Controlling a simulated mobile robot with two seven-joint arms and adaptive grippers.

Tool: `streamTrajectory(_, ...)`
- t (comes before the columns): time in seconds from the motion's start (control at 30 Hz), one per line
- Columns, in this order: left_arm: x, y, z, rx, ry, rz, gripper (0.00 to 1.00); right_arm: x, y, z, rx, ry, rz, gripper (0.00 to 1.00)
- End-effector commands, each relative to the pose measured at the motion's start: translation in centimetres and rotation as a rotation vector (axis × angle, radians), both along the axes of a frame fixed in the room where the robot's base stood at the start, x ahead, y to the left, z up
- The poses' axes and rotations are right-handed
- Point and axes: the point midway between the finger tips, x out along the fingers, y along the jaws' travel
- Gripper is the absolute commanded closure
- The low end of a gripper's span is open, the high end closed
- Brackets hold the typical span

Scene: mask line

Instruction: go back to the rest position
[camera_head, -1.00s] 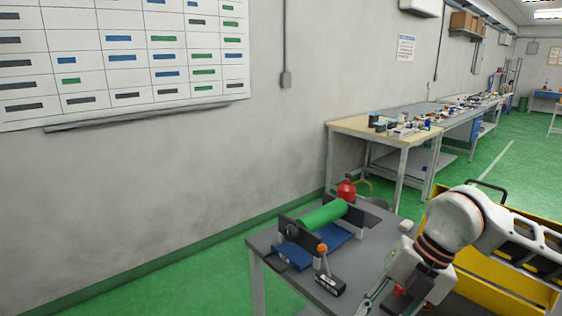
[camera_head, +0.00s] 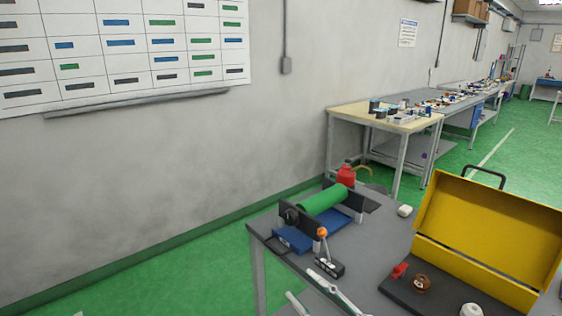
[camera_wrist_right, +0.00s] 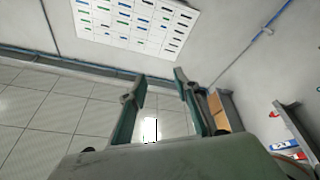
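My right gripper (camera_head: 312,288) shows at the bottom edge of the head view, its two pale fingers spread apart in front of the grey table. In the right wrist view the fingers of my right gripper (camera_wrist_right: 159,88) are open with nothing between them; they point towards the wall and ceiling. Only a tiny pale tip shows at the bottom left edge of the head view, apparently my left gripper (camera_head: 78,314); whether it is open or shut is hidden.
The grey table (camera_head: 375,260) holds a green roller (camera_head: 323,200) on a blue stand, an orange-knobbed lever (camera_head: 322,233), a red bottle (camera_head: 346,174) and an open yellow case (camera_head: 490,232). A wooden-topped bench (camera_head: 385,116) stands behind. Green floor lies left.

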Motion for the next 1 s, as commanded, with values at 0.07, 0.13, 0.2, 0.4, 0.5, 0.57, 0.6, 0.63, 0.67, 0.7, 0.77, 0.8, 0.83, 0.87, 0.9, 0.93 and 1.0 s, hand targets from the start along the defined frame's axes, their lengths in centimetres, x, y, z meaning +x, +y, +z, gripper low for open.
streamTrajectory(0.07,0.0,0.0,0.0,0.000,0.000,0.000,0.60,0.5,-2.6,-4.7,0.025,0.152,-0.134,0.69)
streamTrajectory(0.13,0.0,0.0,0.1,0.000,-0.001,-0.001,0.60,0.4,-5.0,-9.0,0.024,0.280,-0.241,0.69)
streamTrajectory(0.2,0.0,0.0,0.1,0.000,-0.002,-0.001,0.60,-0.4,-7.1,-13.3,0.015,0.403,-0.330,0.69)
streamTrajectory(0.4,0.1,0.0,0.2,0.000,-0.004,0.000,0.60,-6.0,-11.9,-24.6,-0.043,0.736,-0.508,0.69)
streamTrajectory(0.5,0.1,0.0,0.3,0.000,-0.005,0.000,0.60,-9.3,-13.4,-28.6,-0.075,0.865,-0.558,0.69)
streamTrajectory(0.57,0.1,0.0,0.3,0.000,-0.005,0.000,0.60,-11.0,-13.9,-30.4,-0.089,0.926,-0.575,0.69)
streamTrajectory(0.6,0.1,0.0,0.3,0.000,-0.004,0.000,0.60,-11.9,-14.3,-31.3,-0.098,0.957,-0.584,0.69)
streamTrajectory(0.63,0.1,0.0,0.3,0.000,-0.005,0.000,0.60,-12.5,-14.4,-31.8,-0.104,0.976,-0.589,0.69)
streamTrajectory(0.67,0.1,0.0,0.3,0.000,-0.004,0.000,0.60,-13.0,-14.6,-32.3,-0.108,0.991,-0.594,0.69)
streamTrajectory(0.7,0.1,0.0,0.3,0.000,-0.004,0.000,0.60,-13.5,-14.7,-32.7,-0.113,1.009,-0.598,0.69)
streamTrajectory(0.77,0.1,0.0,0.3,0.000,-0.004,0.000,0.60,-14.0,-14.8,-33.1,-0.115,1.024,-0.600,0.69)
streamTrajectory(0.8,0.1,0.0,0.3,0.000,-0.004,0.000,0.60,-14.1,-14.9,-33.2,-0.117,1.028,-0.601,0.69)
streamTrajectory(0.83,0.1,0.0,0.2,0.000,-0.004,0.000,0.60,-14.1,-14.9,-33.3,-0.117,1.030,-0.602,0.69)
streamTrajectory(0.87,0.1,0.0,0.2,0.000,-0.004,0.000,0.60,-14.1,-14.9,-33.3,-0.117,1.030,-0.602,0.69)
streamTrajectory(0.9,0.1,0.0,0.2,0.000,-0.004,0.000,0.60,-14.1,-14.9,-33.3,-0.118,1.029,-0.602,0.69)
streamTrajectory(0.93,0.1,0.0,0.2,0.000,-0.004,0.000,0.60,-14.1,-14.9,-33.3,-0.118,1.028,-0.602,0.69)
streamTrajectory(1.0,0.1,0.0,0.2,0.000,-0.004,0.000,0.60,-14.1,-14.9,-33.3,-0.118,1.028,-0.602,0.69)
